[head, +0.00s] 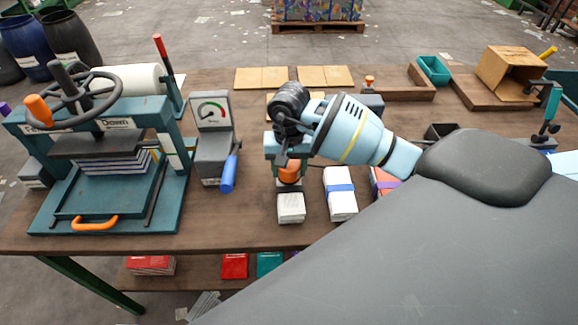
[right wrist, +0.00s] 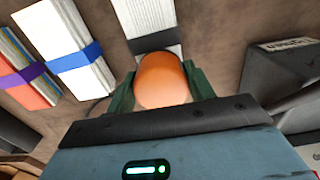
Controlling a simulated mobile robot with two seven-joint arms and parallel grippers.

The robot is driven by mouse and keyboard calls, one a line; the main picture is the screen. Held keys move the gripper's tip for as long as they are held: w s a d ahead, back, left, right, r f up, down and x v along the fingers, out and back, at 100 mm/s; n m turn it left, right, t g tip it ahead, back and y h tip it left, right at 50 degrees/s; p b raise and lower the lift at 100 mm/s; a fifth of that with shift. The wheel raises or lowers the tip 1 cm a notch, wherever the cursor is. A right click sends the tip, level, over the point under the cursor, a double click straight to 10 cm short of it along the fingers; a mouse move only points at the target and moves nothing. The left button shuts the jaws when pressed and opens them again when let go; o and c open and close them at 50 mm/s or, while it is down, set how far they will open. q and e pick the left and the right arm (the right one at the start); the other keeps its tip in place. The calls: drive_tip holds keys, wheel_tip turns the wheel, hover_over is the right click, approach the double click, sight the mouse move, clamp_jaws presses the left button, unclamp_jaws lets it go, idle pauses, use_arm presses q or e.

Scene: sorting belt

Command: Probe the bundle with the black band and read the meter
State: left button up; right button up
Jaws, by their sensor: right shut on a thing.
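My right gripper (head: 290,170) is shut on an orange rounded handle (right wrist: 162,80), held between its green jaws. The bundle with the black band (right wrist: 158,41) is a white paper stack directly beyond the handle. In the head view this bundle (head: 291,208) lies just below the gripper, near the table's front edge. The handle's lower end is hidden, so I cannot tell whether it touches the bundle. The meter (head: 212,140) is a grey box with a dial (head: 210,111) of green and red arcs; the needle is too small to read surely. My left gripper is not in view.
A bundle with a blue band (head: 340,192) and one with a purple band (head: 384,182) lie to the right. A blue handle (head: 229,174) stands by the meter. A teal press (head: 110,160) fills the table's left. An open cardboard box (head: 507,73) is at back right.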

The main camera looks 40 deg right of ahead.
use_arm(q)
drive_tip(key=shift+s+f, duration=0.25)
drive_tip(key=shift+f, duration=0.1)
use_arm(e)
drive_tip(key=shift+s+f, duration=0.1)
drive_tip(key=shift+f, duration=0.35)
idle(0.8)
